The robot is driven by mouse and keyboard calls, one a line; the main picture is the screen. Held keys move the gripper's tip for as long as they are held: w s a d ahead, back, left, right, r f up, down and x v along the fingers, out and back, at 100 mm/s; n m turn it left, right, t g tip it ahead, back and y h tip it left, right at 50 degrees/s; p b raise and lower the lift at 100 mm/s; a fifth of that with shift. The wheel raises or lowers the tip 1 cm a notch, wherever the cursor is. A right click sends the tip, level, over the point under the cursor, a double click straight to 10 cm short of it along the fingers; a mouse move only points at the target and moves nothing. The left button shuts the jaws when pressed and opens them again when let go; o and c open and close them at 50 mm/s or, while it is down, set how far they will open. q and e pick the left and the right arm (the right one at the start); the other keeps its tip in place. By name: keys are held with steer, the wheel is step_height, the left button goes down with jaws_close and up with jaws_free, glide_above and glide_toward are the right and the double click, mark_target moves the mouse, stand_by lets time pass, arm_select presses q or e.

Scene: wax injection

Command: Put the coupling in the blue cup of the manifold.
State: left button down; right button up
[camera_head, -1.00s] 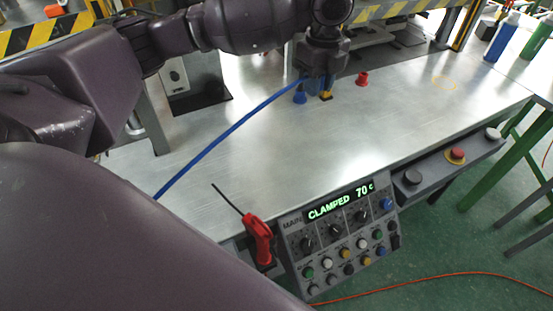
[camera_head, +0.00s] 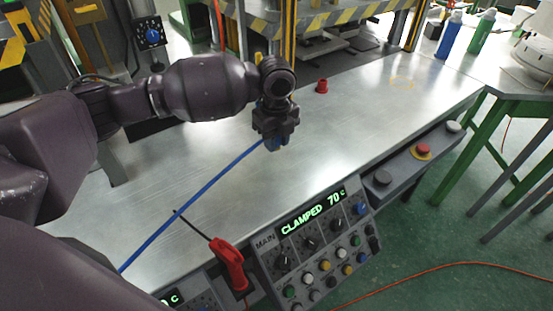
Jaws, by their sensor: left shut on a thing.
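My left gripper (camera_head: 275,141) points down over the metal bench, its jaws shut on the coupling (camera_head: 277,146). The coupling shows only as a small blue piece between the fingers, and a blue hose (camera_head: 192,203) runs from it down to the left. Of the manifold, the red cup (camera_head: 322,86) stands clear on the bench beyond the gripper. The blue cup is mostly or wholly hidden behind my left wrist and gripper, so I cannot tell how the coupling lies to it. My right gripper is not in view.
The bench top (camera_head: 370,115) is bare right of the gripper. At its front edge are a control panel (camera_head: 313,240) reading CLAMPED 70 C, a red-handled tool (camera_head: 228,264) and a button box (camera_head: 415,165). Blue (camera_head: 449,36) and green (camera_head: 482,32) bottles stand at the back right.

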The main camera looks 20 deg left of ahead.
mark_target(276, 167)
arm_select(q)
steer(key=shift+f+b, duration=0.5)
steer(key=shift+f, duration=2.8)
steer(key=shift+f, duration=0.1)
steer(key=c, duration=0.9)
jaws_free()
